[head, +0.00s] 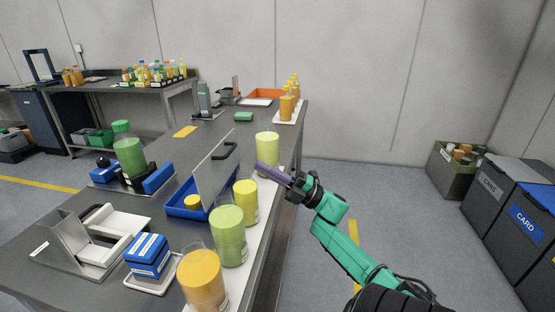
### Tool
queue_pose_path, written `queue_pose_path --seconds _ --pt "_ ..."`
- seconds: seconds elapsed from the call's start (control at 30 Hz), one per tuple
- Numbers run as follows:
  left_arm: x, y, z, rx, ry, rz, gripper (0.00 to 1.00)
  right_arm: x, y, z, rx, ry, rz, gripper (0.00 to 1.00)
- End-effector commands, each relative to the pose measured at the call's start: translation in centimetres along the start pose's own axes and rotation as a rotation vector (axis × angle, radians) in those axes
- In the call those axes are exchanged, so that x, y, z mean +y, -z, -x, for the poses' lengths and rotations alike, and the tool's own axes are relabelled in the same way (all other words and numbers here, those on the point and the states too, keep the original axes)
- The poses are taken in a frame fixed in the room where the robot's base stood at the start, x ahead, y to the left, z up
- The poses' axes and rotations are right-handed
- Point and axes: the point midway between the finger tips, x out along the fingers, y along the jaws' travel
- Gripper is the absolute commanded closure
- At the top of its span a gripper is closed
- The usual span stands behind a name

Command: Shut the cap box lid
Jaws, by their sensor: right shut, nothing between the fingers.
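The cap box (182,207) is a low blue tray-like box on the dark table, with a yellow cap (193,202) visible inside. Its grey lid (213,170) stands open, raised steeply, with a black handle (230,150) near its top edge. The lid hides part of the box's inside. My right gripper (259,166) has purple fingers, shut and empty. In the picture, its tips are just right of the lid and handle, apart from them, by the lower part of a pale yellow jar (267,146). My left gripper is not in view.
Yellow, green and orange jars (229,236) stand along the table's right side, close to the box. A stack of blue boxes (148,256) on a white tray and a grey metal stand (75,240) are in front. A green bottle (129,153) stands behind left.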

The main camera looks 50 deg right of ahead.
Motion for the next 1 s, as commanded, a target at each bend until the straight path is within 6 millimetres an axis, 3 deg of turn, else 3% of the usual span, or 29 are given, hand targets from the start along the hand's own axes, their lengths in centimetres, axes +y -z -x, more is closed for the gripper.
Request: queue_pose_path --seconds 0.1,0.3,0.77,1.0 --pt "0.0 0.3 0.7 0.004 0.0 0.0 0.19 0.3 0.0 -2.8 0.002 -0.002 0.001 1.0" --pt "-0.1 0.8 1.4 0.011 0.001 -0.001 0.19 0.1 0.0 -5.8 0.0 -0.001 -0.001 1.0" --pt "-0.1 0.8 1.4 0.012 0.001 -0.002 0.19 -0.1 0.0 -6.4 -0.002 0.003 -0.002 1.0" --pt "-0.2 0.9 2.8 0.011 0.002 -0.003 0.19 0.3 0.0 -7.1 0.0 0.049 -0.002 1.0"
